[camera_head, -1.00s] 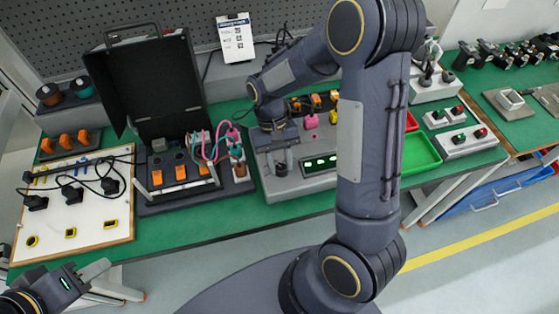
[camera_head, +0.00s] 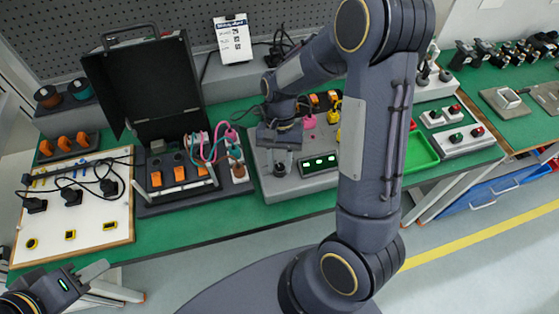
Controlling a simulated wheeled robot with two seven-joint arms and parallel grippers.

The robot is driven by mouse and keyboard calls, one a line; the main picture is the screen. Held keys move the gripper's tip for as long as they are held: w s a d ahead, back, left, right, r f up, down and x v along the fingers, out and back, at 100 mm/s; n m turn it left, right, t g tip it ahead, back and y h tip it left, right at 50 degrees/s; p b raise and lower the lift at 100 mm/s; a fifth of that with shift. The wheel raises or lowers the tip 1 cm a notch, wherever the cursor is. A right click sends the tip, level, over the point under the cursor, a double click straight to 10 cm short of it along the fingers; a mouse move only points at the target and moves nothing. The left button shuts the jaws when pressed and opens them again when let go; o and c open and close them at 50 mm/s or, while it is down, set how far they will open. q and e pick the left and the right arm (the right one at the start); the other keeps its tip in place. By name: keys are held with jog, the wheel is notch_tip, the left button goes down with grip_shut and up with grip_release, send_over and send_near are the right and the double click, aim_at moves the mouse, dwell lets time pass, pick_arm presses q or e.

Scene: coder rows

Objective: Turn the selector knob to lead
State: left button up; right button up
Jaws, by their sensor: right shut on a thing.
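The grey control unit (camera_head: 318,182) with a lit green display (camera_head: 319,163) stands on the green bench. A dark round selector knob (camera_head: 281,168) shows on its left part, just below my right gripper (camera_head: 282,150). My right gripper points down and is shut on the knob; its fingertips and the knob's top are partly hidden. The knob's pointer and markings cannot be read. My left gripper (camera_head: 92,277) is at the lower left, away from the bench unit. One pale finger shows, and its opening cannot be made out.
An open black case (camera_head: 148,90) with cables and orange switches stands left of the unit. A white board (camera_head: 90,215) with plugs lies further left. A green tray (camera_head: 420,153) and a button box (camera_head: 465,140) are at right. My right arm covers the unit's right side.

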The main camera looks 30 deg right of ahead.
jog(key=o, duration=1)
jog(key=v, duration=0.7)
jog(key=shift+w+d+r, duration=0.1)
jog(key=shift+d+r, duration=0.05)
jog(key=shift+r, duration=0.2)
